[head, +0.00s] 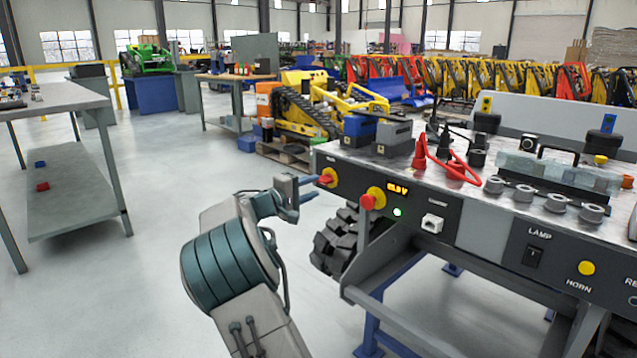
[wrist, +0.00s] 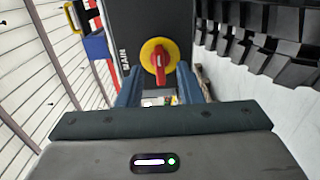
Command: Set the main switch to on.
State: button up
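The main switch (head: 328,177) is a red rotary handle on a yellow disc, at the left end of the dark panel (head: 480,236). In the wrist view, the main switch (wrist: 159,60) has its handle upright in the picture, roughly parallel to the word MAIN printed beside it. My gripper (head: 309,190) is close in front of the switch. In the wrist view, my gripper (wrist: 160,82) is open, with one blue finger on each side of the switch. I cannot tell whether the fingers touch the handle.
A red mushroom button (head: 368,201) on a yellow base sits just right of the switch. Beside it are a lit display (head: 398,188), a green lamp (head: 397,212) and a socket (head: 432,223). A black track (head: 338,240) is below. Open floor lies left.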

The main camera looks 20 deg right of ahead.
jog(key=p+v, duration=0.2)
jog(key=v, duration=0.8)
jog(key=shift+a+p, duration=0.15)
jog(key=shift+p, duration=0.2)
jog(key=shift+r, duration=0.1)
jog(key=s+d+r+m+g+y+p, duration=0.1)
jog(key=s+d+r+g+y+p, duration=0.15)
jog(key=s+r+y+p, duration=0.4)
jog(key=s+d+r+m+g+y+p, duration=0.1)
jog(key=s+d+r+m+g+p, duration=0.15)
jog(key=s+p, duration=0.65)
jog(key=s+a+r+y+p, duration=0.4)
jog(key=s+a+r+p, duration=0.2)
jog(key=s+r+p, duration=0.4)
jog(key=s+a+r+t+y+p, duration=0.1)
jog(key=s+a+r+y+p, duration=0.4)
jog(key=s+r+p, duration=0.5)
jog(key=s+a+p, duration=0.1)
jog(key=s+p, duration=0.1)
jog(key=s, duration=0.1)
jog(key=shift+s+a+r+m+t, duration=0.2)
jog(key=shift+a+m+t, duration=0.1)
jog(key=shift+m, duration=0.05)
jog(key=shift+d+y, duration=0.1)
jog(key=shift+y, duration=0.15)
